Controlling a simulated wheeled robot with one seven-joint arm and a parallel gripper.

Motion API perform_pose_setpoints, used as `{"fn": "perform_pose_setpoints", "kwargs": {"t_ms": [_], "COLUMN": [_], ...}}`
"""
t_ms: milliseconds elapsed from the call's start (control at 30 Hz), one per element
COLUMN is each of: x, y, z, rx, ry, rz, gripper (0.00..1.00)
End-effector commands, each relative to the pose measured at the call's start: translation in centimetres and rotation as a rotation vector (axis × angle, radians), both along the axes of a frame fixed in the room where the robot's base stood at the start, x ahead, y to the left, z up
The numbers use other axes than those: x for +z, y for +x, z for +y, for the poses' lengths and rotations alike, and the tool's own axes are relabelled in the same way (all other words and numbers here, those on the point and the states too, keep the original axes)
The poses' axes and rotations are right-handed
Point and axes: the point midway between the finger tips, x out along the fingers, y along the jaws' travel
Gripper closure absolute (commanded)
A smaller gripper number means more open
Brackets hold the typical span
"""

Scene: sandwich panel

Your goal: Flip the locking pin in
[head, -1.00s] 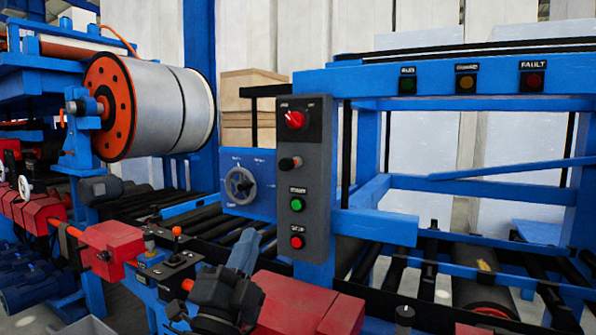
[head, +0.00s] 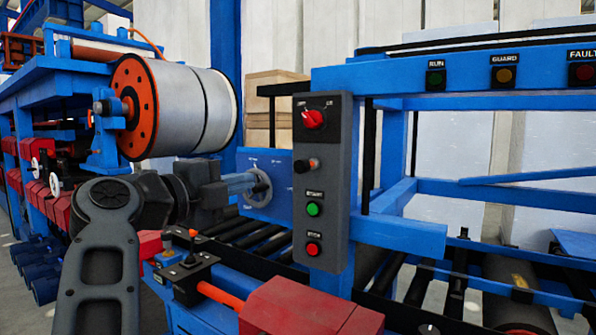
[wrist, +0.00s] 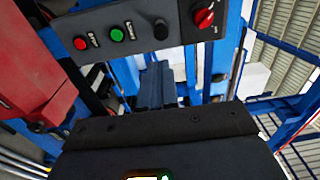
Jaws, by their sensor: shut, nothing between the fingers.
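My gripper (head: 252,182) is at the middle left of the head view, its blue-grey fingers closed together and empty. Their tips overlap the grey round dial (head: 262,190) on the blue plate (head: 285,200); I cannot tell whether they touch it. In the wrist view the fingers (wrist: 155,75) point towards the grey control panel (wrist: 130,40). No part is clearly marked as the locking pin. A black knob with an orange end (head: 313,164) sticks out of the panel (head: 333,190), below a red rotary switch (head: 313,119); it also shows in the wrist view (wrist: 161,29).
Green (head: 313,209) and red (head: 313,249) buttons sit low on the panel. A small lever box (head: 188,270) and a red housing (head: 305,310) stand below. Black rollers (head: 255,240) run behind. A large coil (head: 205,110) hangs at upper left.

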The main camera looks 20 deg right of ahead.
Motion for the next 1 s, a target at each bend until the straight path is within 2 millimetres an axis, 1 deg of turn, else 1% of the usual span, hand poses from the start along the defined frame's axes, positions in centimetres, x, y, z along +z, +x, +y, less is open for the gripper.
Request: {"fn": "perform_pose_setpoints", "kwargs": {"t_ms": [300, 467, 1000], "x": [0.0, 0.1, 0.4], "y": [0.0, 0.7, 6.3], "z": [-0.1, -1.1, -9.4], "rx": [0.0, -0.002, -0.003], "ry": [-0.001, -0.001, -0.004], "rz": [0.0, 0.002, 0.002], "gripper": [1.0, 1.0, 1.0]}}
